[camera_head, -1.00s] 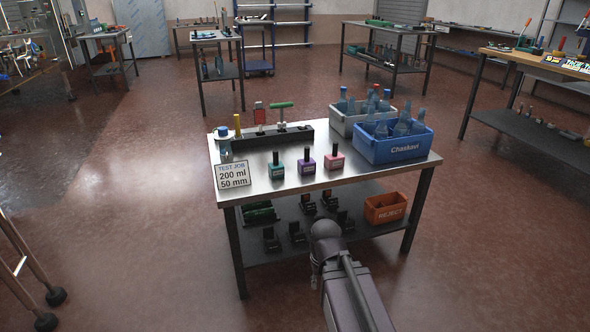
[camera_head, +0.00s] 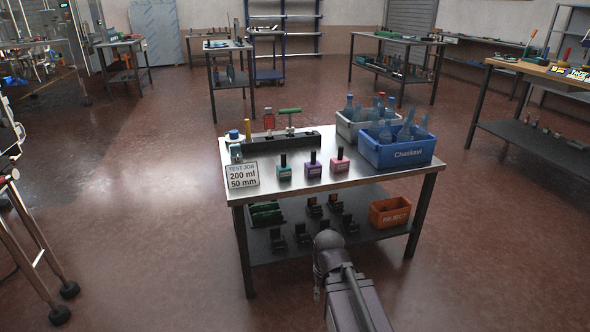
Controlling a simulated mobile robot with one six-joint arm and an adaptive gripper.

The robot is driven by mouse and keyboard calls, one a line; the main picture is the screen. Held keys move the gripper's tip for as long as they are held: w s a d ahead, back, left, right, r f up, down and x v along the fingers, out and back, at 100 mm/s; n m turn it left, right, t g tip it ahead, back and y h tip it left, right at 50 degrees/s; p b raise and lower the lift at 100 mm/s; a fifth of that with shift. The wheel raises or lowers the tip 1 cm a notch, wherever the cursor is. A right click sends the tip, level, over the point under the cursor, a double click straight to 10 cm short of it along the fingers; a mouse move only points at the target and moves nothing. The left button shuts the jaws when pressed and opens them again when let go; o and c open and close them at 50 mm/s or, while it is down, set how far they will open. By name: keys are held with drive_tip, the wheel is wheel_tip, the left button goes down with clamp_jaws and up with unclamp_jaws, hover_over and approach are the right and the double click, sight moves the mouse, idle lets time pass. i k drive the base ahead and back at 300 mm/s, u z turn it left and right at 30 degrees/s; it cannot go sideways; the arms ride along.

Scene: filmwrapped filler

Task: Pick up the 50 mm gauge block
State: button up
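Three small coloured blocks with black upright tops stand in a row on the steel table (camera_head: 340,182): teal (camera_head: 284,172), purple (camera_head: 313,169) and pink (camera_head: 340,165). Their labels are too small to read, so I cannot tell whether one is the 50 mm gauge block. A sign (camera_head: 242,176) at the table's front left reads "TEST JOB 200 ml 50 mm". Part of my arm rises at the bottom centre, in front of the table. My gripper is not visible.
A dark rack (camera_head: 285,140) stands behind the blocks. A blue crate (camera_head: 400,155) and a grey crate (camera_head: 346,127) of bottles stand at right. The lower shelf bears dark items and an orange REJECT bin (camera_head: 390,214). Floor left of the table is clear.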

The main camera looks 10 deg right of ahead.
sight(283, 171)
drive_tip(key=u, duration=0.1)
drive_tip(key=i, duration=0.95)
drive_tip(key=u, duration=4.8)
drive_tip(key=i, duration=0.1)
drive_tip(key=z, duration=3.25)
